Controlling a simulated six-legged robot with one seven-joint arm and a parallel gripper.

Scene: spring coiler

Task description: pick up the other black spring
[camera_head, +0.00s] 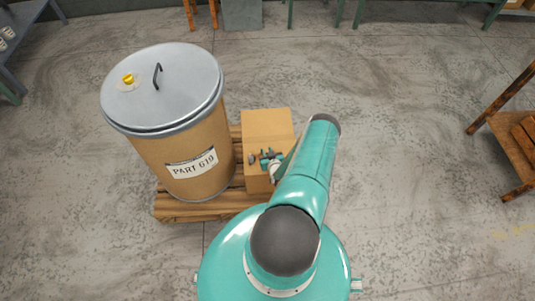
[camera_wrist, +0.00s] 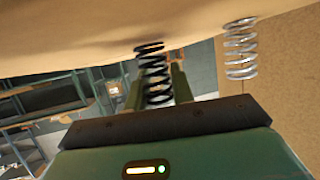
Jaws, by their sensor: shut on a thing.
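A black coil spring (camera_wrist: 152,82) is between the two fingers of my gripper (camera_wrist: 155,74) in the wrist view, and the gripper is shut on it. The spring's far end is close to the tan cardboard surface; I cannot tell whether it touches. A silver spring (camera_wrist: 240,50) stands apart to the right of my gripper, by the same surface. In the head view my gripper (camera_head: 269,160) is low over the cardboard box (camera_head: 267,122), partly hidden by my arm. A small dark item (camera_head: 252,159) on the box beside it is too small to name surely.
Wooden furniture (camera_head: 515,130) stands at the right edge. The concrete floor (camera_head: 420,190) between is clear.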

